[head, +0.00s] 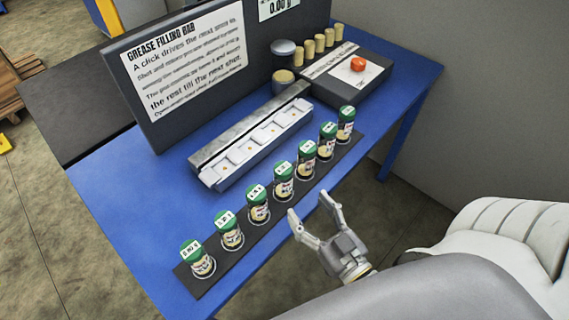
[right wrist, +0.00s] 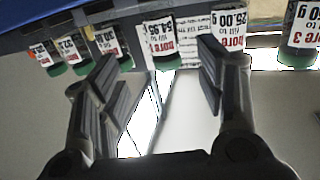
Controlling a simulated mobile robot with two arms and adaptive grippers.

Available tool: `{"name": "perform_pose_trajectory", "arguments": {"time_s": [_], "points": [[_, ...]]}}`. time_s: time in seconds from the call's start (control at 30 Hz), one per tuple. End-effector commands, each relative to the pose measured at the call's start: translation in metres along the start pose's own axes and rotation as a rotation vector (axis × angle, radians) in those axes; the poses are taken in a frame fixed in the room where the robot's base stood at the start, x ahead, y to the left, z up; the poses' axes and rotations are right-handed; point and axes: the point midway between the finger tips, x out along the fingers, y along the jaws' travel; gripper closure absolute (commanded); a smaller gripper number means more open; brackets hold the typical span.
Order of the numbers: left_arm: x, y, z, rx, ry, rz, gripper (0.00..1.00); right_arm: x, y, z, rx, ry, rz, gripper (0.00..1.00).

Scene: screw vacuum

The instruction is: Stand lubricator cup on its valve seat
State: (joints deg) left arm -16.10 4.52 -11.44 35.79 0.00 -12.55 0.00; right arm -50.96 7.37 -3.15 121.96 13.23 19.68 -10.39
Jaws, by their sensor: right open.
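Several lubricator cups with green tops and white printed labels stand upright in a row on a dark strip; the nearest cup (head: 198,259) is at the left end and the farthest (head: 346,124) at the right end. Behind them a grey metal rail (head: 205,156) carries white square plates with small orange-brown centres, perhaps the valve seats (head: 240,154). My right gripper (head: 309,204) is open and empty, in front of the row near its middle, apart from the cups. The right wrist view shows the row upside down, with one cup (right wrist: 161,45) between the open fingers. My left gripper is out of view.
A grease filling sign board (head: 185,70) stands at the back of the blue table (head: 125,185). A dark box with a red button (head: 358,64), a row of tan cylinders (head: 320,43) and a round metal-topped post (head: 284,47) stand at the back right. The table's left part is clear.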

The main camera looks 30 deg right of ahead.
Motion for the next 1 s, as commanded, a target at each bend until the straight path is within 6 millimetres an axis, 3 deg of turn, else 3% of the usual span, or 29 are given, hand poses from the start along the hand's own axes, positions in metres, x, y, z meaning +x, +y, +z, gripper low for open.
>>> {"name": "perform_pose_trajectory", "arguments": {"time_s": [0.13,0.33,0.67,1.0], "points": [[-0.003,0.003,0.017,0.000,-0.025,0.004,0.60,0.007,-0.002,-0.002,0.002,0.003,-0.002,0.37],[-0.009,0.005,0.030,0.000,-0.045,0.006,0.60,0.037,-0.002,-0.003,0.001,0.004,-0.002,0.37],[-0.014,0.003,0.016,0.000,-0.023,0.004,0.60,0.062,-0.003,-0.004,0.002,0.002,-0.002,0.37],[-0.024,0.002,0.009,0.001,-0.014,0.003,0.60,0.103,-0.005,-0.007,0.002,0.002,-0.002,0.37]]}}
